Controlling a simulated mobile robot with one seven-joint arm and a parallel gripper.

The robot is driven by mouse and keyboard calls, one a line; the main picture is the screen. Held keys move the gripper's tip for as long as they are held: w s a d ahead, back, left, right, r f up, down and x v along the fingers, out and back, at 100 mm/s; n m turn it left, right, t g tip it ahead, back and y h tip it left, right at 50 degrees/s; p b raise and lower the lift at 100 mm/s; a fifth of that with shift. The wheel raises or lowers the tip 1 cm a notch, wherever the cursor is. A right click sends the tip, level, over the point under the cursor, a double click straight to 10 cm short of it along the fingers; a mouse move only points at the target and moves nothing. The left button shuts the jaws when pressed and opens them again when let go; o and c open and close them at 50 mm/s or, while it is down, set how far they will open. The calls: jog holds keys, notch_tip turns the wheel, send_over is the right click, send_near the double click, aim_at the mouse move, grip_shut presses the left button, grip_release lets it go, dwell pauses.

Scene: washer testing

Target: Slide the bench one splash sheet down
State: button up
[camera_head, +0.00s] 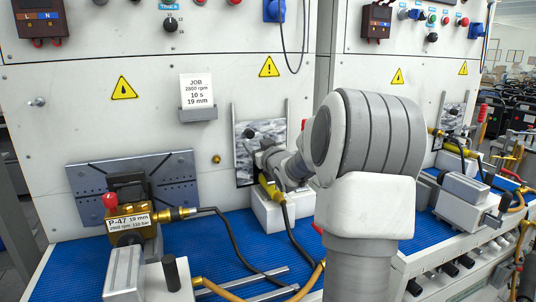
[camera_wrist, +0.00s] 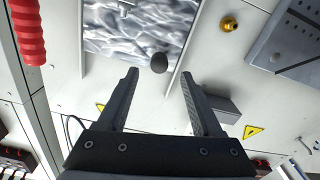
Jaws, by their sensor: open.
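The bench one splash sheet (camera_head: 243,174) is a grey, marbled sheet standing between two upright rails on the white panel. In the wrist view the sheet (camera_wrist: 135,30) fills the upper middle, with a black round knob (camera_wrist: 159,62) near its edge. The knob (camera_head: 249,133) also shows in the head view. My gripper (camera_wrist: 160,75) is open, its two dark fingers pointing at the sheet. The knob appears in the gap at the fingertips, with neither finger seen touching it. In the head view my arm covers much of the sheet's right side and lower part.
A job card (camera_head: 199,90) sits in a grey holder left of the sheet. A brass pump block (camera_head: 131,224) with a red knob stands at the left. Black hoses cross the blue mat (camera_head: 220,235). A second bench with its own sheet (camera_head: 452,117) stands right.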

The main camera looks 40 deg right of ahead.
jog(key=v, duration=0.8)
jog(key=shift+s, duration=0.4)
jog(key=shift+a, duration=0.1)
